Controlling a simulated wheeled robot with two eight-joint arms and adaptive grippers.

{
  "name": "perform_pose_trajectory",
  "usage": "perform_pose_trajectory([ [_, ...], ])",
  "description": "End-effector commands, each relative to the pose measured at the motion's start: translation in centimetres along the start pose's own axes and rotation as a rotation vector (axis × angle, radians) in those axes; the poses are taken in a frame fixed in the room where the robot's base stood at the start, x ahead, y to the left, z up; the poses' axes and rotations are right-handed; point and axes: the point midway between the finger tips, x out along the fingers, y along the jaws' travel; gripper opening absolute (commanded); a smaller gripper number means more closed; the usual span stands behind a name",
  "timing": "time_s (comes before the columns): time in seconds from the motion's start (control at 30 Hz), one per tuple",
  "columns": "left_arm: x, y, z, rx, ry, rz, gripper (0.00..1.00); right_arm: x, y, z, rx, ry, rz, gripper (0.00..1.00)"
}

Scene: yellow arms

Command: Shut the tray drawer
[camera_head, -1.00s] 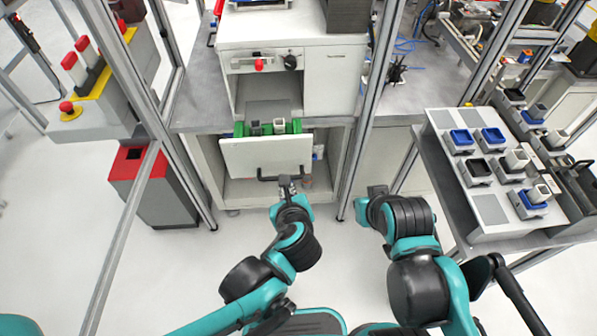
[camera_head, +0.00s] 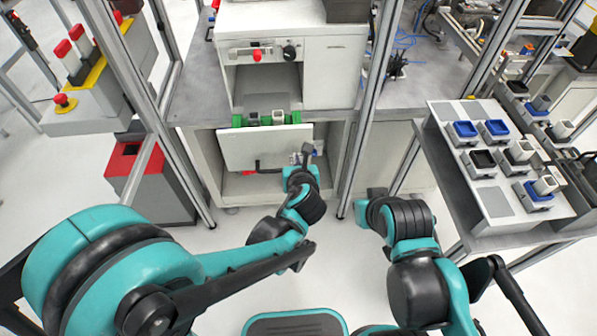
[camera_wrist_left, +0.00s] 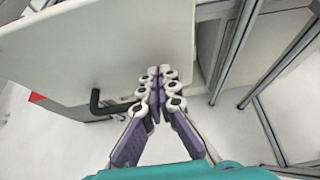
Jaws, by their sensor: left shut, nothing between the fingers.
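The tray drawer (camera_head: 255,150) stands pulled out of the lower cabinet, its white front panel facing me. Green and grey holders (camera_head: 265,118) show behind its top edge. A black bar handle (camera_head: 262,171) is on the panel's lower part and also shows in the left wrist view (camera_wrist_left: 108,106). My left gripper (camera_head: 306,150) is at the panel's right side, right of the handle. In the left wrist view its fingertips (camera_wrist_left: 160,72) are together and empty, in front of the panel; contact cannot be told. My right gripper (camera_head: 364,208) is low, right of the cabinet, its fingers unclear.
A metal frame post (camera_head: 357,130) stands right of the drawer. A side table (camera_head: 490,205) with blue and grey holders is at the right. A red-topped bin (camera_head: 124,160) stands at the left. The floor before the cabinet is clear.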

Motion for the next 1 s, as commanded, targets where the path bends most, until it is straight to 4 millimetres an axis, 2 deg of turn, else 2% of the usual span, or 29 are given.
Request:
perform_pose_trajectory([
  [0.13, 0.8, 0.0, 0.5, -0.002, 0.001, 0.001, 0.00, 0.2, 0.0, 0.1, 0.000, 0.000, 0.000, 0.00],
  [0.67, 1.4, 0.0, 0.8, -0.002, 0.001, 0.001, 0.00, 0.2, 0.0, 0.2, 0.000, 0.000, 0.000, 0.00],
  [0.87, 3.6, 0.1, 2.1, -0.002, 0.000, 0.003, 0.00, 0.4, 0.0, 0.3, 0.000, 0.000, 0.000, 0.00],
  [1.0, 6.2, 0.1, 3.5, -0.003, 0.000, 0.003, 0.00, 0.7, 0.0, 0.5, 0.000, 0.000, 0.000, 0.00],
])
